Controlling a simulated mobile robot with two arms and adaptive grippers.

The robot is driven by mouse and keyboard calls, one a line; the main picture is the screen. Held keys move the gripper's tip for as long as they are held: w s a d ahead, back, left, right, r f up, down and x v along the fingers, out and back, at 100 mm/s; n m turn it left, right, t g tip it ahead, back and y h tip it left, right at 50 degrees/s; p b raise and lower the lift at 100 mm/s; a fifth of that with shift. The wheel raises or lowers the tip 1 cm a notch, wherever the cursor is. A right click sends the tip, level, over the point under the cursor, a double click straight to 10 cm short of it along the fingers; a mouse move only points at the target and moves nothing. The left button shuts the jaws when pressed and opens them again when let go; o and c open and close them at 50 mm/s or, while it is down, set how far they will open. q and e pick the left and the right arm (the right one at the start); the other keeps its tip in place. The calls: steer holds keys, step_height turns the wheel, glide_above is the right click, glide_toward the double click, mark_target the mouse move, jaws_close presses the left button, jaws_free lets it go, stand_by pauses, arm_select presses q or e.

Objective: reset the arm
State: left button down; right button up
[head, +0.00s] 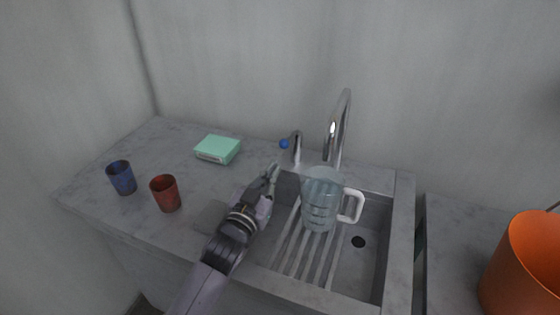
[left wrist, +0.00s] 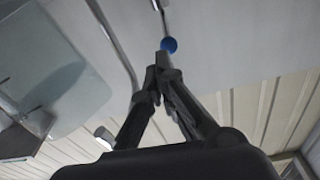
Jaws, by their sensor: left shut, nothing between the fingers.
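My left gripper (head: 272,175) is shut and empty above the left edge of the sink in the head view. In the left wrist view its fingers (left wrist: 163,62) meet at the tips. Just past the tips shows a blue knob (left wrist: 169,44). The same blue knob (head: 284,144) sits on a small lever beside the faucet (head: 338,135). A clear measuring jug (head: 321,200) with a white handle stands in the sink, right of my left gripper. It also shows at the left of the left wrist view (left wrist: 50,75). My right gripper is not in view.
The sink (head: 368,255) has a ribbed floor and a dark drain. On the counter (head: 110,205) at left stand a blue cup (head: 121,178), a red cup (head: 166,194) and a mint-green box (head: 218,148). An orange bucket (head: 525,265) stands at right.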

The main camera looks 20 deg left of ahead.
arm_select(q)
steer(key=shift+s, duration=0.75)
